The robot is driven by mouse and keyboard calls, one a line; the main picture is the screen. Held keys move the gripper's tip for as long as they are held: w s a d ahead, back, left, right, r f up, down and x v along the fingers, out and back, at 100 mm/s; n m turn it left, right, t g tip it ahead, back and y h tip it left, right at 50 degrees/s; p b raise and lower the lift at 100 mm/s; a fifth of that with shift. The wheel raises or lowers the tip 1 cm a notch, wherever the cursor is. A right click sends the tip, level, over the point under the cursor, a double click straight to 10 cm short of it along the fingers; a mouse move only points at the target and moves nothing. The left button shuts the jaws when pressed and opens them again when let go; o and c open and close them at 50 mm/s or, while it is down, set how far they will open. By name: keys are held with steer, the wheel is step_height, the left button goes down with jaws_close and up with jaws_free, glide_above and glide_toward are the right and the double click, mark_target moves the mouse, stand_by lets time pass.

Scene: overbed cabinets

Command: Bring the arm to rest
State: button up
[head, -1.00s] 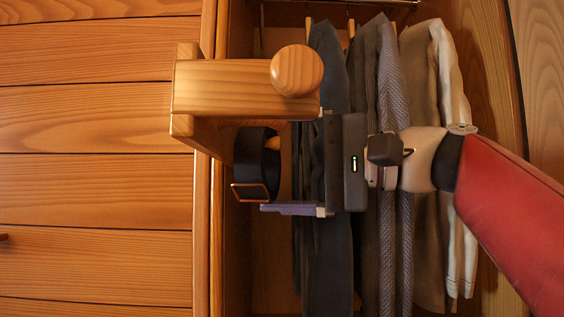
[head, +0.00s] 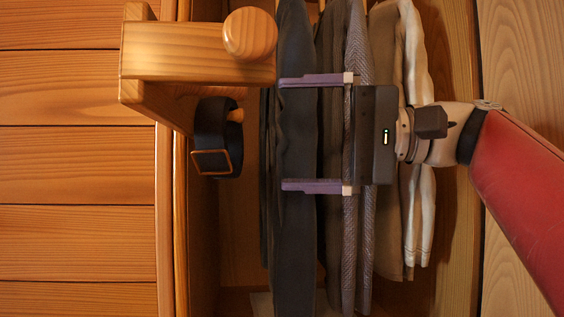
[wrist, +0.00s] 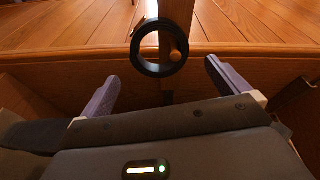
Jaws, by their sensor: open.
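My gripper (head: 315,135) is open and empty in the head view. Its two purple fingers point left and stand wide apart, in front of the hanging clothes. In the wrist view, my gripper (wrist: 160,85) also shows with a finger on each side and nothing between them. A black watch (head: 216,140) with a square, orange-rimmed face hangs on a peg of a wooden stand, left of the fingertips and apart from them. In the wrist view its strap (wrist: 160,48) shows as a dark ring around the peg, beyond the fingers.
The wooden stand (head: 195,65) has a round knob (head: 249,34) and juts out above and left of my gripper. Dark trousers (head: 295,240) and other clothes hang close behind the fingers. A wooden cabinet edge (head: 172,230) runs down the left; plank panels (head: 75,165) lie beyond it.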

steer(key=d+f+m+t+h+p, duration=0.1)
steer(key=d+f+m+t+h, duration=0.3)
steer(key=f, duration=0.8)
steer(key=d+f+m+t+h, duration=0.1)
steer(key=f+h, duration=0.4)
steer(key=f, duration=0.7)
steer(key=s+d+f+n+h, duration=0.1)
steer(key=s+d+f+h, duration=0.1)
steer(key=f, duration=0.5)
steer(key=s+d+f+n+h+p, duration=0.1)
steer(key=s+d+f+h, duration=0.2)
steer(key=f, duration=0.5)
steer(key=s+d+f+h, duration=0.3)
steer(key=d+f+h, duration=0.1)
steer(key=d+f, duration=0.2)
steer(key=shift+s+d+f+n, duration=0.25)
steer(key=shift+f+n, duration=0.15)
steer(key=shift+f, duration=0.35)
